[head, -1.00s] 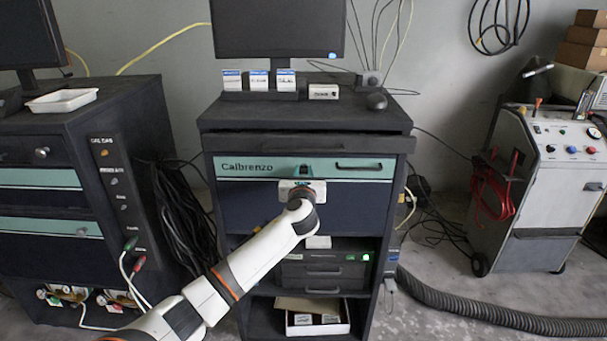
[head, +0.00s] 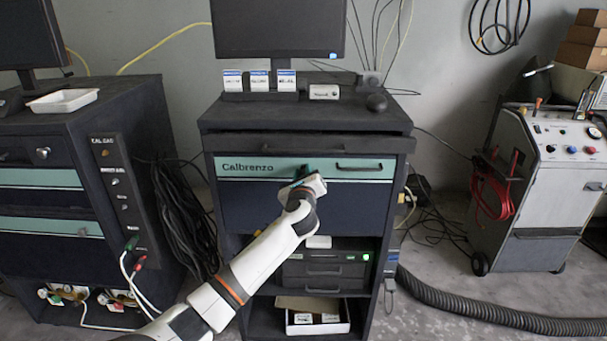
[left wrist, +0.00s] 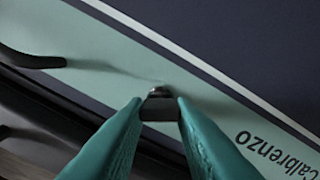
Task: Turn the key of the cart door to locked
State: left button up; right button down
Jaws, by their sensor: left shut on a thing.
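The cart door (head: 243,206) is a dark blue panel with a teal strip lettered "Calbrenzo", on the middle cart. My left gripper (head: 306,172) is at the teal strip, tilted over, and hides the key in the head view. In the left wrist view, the teal fingers (left wrist: 160,108) are shut on the small dark key (left wrist: 158,112), which sits at a round metal lock (left wrist: 157,90) in the strip. The strip runs slanted across that view. My right gripper is not in view.
A dark bar handle (head: 359,168) is on the strip, right of my gripper. A drawer ledge (head: 300,145) juts out above. Below is an open shelf with a dark unit (head: 322,270). A grey machine (head: 540,195) stands at the right.

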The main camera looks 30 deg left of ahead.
pick_arm(q)
jog(key=n, duration=0.2)
jog(key=shift+f+n, duration=0.1)
jog(key=shift+n, duration=0.3)
jog(key=n+b, duration=0.1)
jog(key=n, duration=0.2)
jog(key=shift+f+n, duration=0.1)
jog(key=shift+n, duration=0.2)
jog(key=n+b, duration=0.1)
jog(key=n, duration=0.4)
jog(key=shift+n+b, duration=0.3)
jog(key=o, duration=1)
jog(key=shift+a, duration=0.1)
